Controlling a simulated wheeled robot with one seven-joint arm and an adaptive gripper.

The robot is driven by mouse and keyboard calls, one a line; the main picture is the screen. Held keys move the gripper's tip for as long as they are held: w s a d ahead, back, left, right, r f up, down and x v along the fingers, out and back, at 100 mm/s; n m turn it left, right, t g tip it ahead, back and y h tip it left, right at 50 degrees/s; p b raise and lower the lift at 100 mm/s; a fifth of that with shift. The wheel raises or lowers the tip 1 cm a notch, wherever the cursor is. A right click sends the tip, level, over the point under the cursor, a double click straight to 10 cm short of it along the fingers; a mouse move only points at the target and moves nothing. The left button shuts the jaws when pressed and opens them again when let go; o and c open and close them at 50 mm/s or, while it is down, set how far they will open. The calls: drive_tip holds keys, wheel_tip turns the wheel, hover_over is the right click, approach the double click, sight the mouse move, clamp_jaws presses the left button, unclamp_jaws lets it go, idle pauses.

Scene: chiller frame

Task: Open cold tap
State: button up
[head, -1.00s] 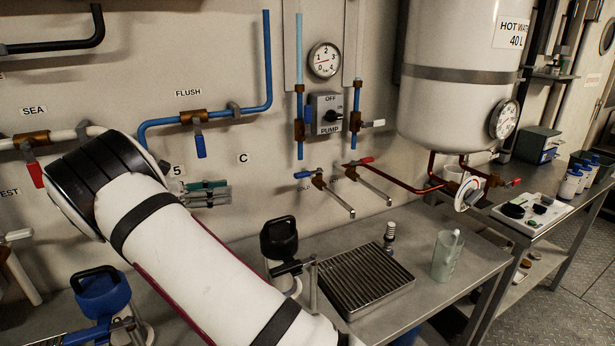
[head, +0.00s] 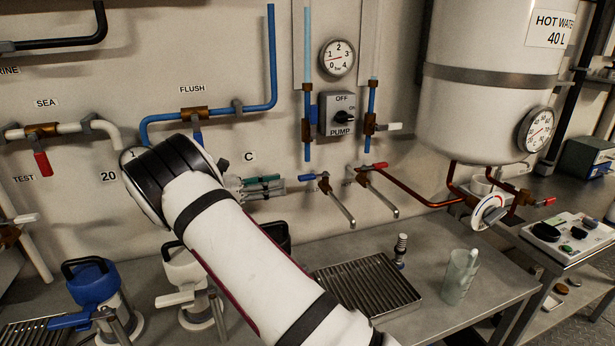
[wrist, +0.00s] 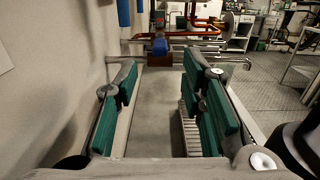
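The cold tap (head: 323,184) is on the wall, with a blue lever, a brass body and a long grey spout slanting down to the right. Its blue lever points left in the head view. My gripper (head: 284,185), with green finger pads, is just left of the lever and apart from it. In the wrist view my gripper (wrist: 160,88) is open and empty, its two pads wide apart. The blue lever (wrist: 160,46) shows ahead, between the fingers and beyond their tips. The label by the cold tap is hidden or too small to read.
A red-levered tap (head: 372,172) is right of the cold tap. A ridged drain tray (head: 367,283) and a cup (head: 459,278) are on the counter below. The pump switch (head: 338,114) is above. The wall runs close along the left in the wrist view.

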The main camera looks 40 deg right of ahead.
sight(305, 176)
drive_tip(key=p+x, duration=0.1)
drive_tip(key=x, duration=0.8)
clamp_jaws()
